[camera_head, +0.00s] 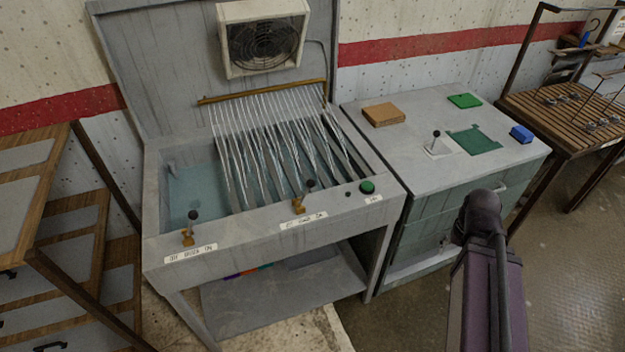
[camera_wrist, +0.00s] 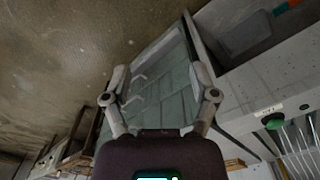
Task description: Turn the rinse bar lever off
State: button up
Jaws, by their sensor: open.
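A grey sink bench (camera_head: 163,160) carries two black-knobbed levers on brass mounts along its front ledge. The left lever (camera_head: 192,216) stands above a label (camera_head: 190,253) and the right lever (camera_head: 309,186) above another label (camera_head: 303,222). The label print is too small to read surely, so I cannot tell which lever is the rinse one. Many water streams (camera_head: 270,140) fall from a brass bar (camera_head: 262,92) into the basin. My gripper (camera_wrist: 160,85) is open and empty in the wrist view, apart from both levers. It is out of the head view.
A green button (camera_head: 367,187) sits on the ledge's right end; it also shows in the wrist view (camera_wrist: 273,121). A grey-green cabinet (camera_head: 400,160) with small items stands right of the sink. A wooden-edged drawer unit (camera_head: 75,240) stands left. Open floor lies at lower right.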

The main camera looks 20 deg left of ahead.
jog(key=shift+r, duration=0.1)
dwell(0.4)
notch_tip(320, 180, up, 16)
jog(key=m+p, duration=0.3)
jog(key=p, duration=1.3)
send_over(311, 180)
jog(key=shift+d+y, duration=0.25)
jog(key=shift+y, duration=0.05)
jog(key=shift+f, duration=0.3)
jog(key=f+b, duration=1.3)
jog(key=b, duration=0.1)
jog(key=shift+a+f, duration=0.2)
jog(key=shift+a, duration=0.15)
